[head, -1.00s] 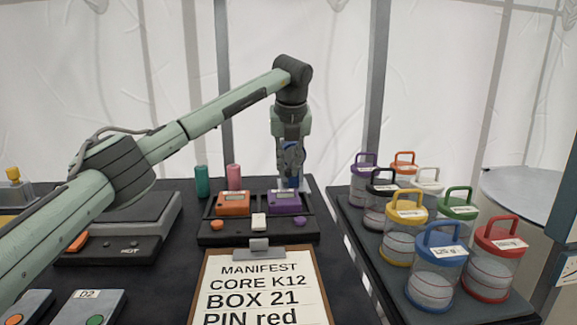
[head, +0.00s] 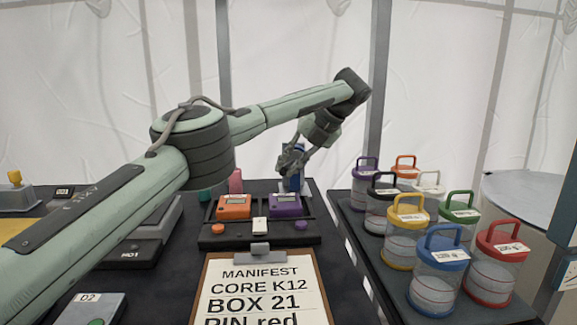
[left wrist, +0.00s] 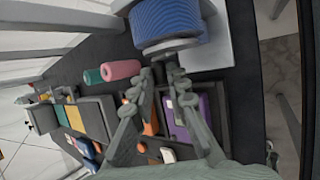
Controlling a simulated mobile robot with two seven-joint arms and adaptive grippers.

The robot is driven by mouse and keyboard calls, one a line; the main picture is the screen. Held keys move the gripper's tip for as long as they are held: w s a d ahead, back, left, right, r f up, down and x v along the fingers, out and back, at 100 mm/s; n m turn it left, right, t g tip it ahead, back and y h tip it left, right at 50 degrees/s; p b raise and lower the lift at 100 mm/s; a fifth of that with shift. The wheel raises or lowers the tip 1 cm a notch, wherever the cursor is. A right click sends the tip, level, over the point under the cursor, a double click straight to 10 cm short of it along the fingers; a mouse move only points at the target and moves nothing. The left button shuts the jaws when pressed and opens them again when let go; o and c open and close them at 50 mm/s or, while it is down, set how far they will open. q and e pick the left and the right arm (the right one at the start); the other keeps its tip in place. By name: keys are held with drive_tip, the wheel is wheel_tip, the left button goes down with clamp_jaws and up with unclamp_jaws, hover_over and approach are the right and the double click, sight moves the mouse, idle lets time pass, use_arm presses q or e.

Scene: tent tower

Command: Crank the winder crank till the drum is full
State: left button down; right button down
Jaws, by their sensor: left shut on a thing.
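The winder stands at the back of the dark table, behind the purple box. Its blue-wound drum (head: 294,181) is partly hidden by my left gripper (head: 287,161) in the head view. In the left wrist view, the drum (left wrist: 168,22) is wrapped in blue line across its visible width, with a pale grey rim below. My left gripper, also in the left wrist view (left wrist: 163,72), is at the drum's near side, shut on the winder crank. The crank is mostly hidden by the fingers. My right gripper is out of view.
An orange box (head: 233,207) and a purple box (head: 286,206) sit in a black tray close in front of the winder. A pink cylinder (head: 235,180) stands left of it. Several lidded jars fill a rack at right. A manifest clipboard (head: 262,290) lies in front.

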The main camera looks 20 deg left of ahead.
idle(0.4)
use_arm(q)
drive_tip(key=c, duration=1.5)
unclamp_jaws()
drive_tip(key=shift+v, duration=3.85)
